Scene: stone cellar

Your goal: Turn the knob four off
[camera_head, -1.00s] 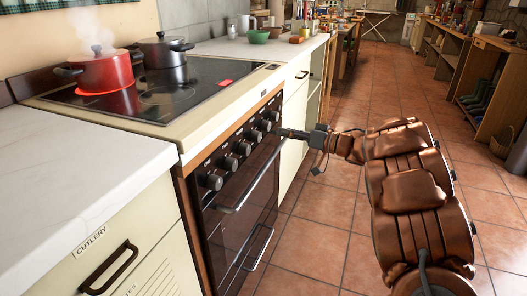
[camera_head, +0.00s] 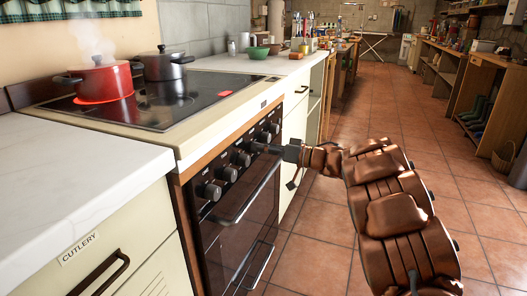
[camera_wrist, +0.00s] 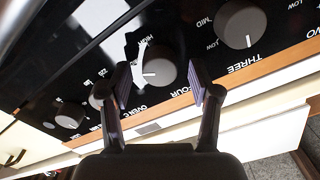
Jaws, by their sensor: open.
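Knob four (camera_wrist: 157,66) is a round grey knob with a white mark on the oven's black control panel. In the wrist view it lies between the two fingers of my open gripper (camera_wrist: 159,88), and I cannot tell whether they touch it. Its printed "FOUR" is partly hidden by the right finger. Its white mark points to the left in that view, near a white curved scale with "HIGH" at one end. In the head view my gripper (camera_head: 272,148) is at the row beside knob four (camera_head: 257,145), partly covering the farther knobs.
Knob three (camera_wrist: 241,24) is close to the right finger and another knob (camera_wrist: 102,96) is by the left finger. The oven handle bar (camera_head: 245,195) runs below the row. A steaming red pot (camera_head: 104,82) stands on a glowing ring beside a dark pot (camera_head: 163,66). The floor (camera_head: 310,250) is clear.

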